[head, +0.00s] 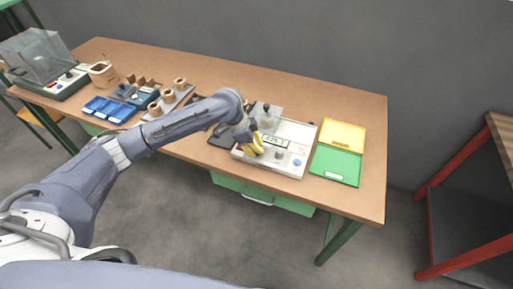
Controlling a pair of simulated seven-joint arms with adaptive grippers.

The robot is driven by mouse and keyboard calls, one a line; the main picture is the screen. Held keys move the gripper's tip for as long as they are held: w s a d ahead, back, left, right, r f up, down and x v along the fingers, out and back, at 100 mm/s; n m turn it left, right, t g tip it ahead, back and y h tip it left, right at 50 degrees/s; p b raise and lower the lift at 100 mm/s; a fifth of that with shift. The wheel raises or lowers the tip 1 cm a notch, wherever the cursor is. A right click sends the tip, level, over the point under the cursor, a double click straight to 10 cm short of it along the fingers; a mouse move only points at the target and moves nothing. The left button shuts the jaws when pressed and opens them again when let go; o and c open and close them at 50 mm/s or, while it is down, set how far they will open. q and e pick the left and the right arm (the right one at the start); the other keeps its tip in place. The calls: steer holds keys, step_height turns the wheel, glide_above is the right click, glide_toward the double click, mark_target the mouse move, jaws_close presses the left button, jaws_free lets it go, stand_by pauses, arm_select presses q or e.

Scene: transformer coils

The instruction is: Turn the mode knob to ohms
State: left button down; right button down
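The white tester box (310,137) sits toward the right of the bench. Its front panel carries a small greenish display (273,140), a dark knob (279,156) and a blue round knob or button (297,162). The panel lettering is too small to read, so I cannot tell which control is the mode knob. My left gripper (256,149), with yellow fingers, is over the left part of the panel, left of the display. It hides the panel part beneath it. I cannot tell whether its fingers are open, or touching a control. My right gripper is out of view.
Yellow and green trays (337,164) lie right of the tester. A clear cover (269,114) stands at its back left. Coils on a rack (168,96), blue bins (112,109) and a clear-hooded machine (40,62) fill the bench's left. The back strip is clear.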

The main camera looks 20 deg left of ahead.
arm_select(q)
steer(key=m+g, duration=0.1)
steer(key=m, duration=0.2)
steer(key=m+g, duration=0.1)
steer(key=m, duration=0.1)
steer(key=shift+w+d+r+m+h, duration=0.15)
steer(key=shift+m+h, duration=0.15)
steer(key=shift+m, duration=0.1)
steer(key=m+g, duration=0.2)
steer(key=m, duration=0.2)
steer(key=shift+d+m, duration=0.1)
steer(key=shift+m, duration=0.7)
steer(key=c, duration=1.6)
jaws_free()
steer(key=shift+d, duration=0.1)
steer(key=o, duration=0.4)
steer(key=shift+a, duration=0.2)
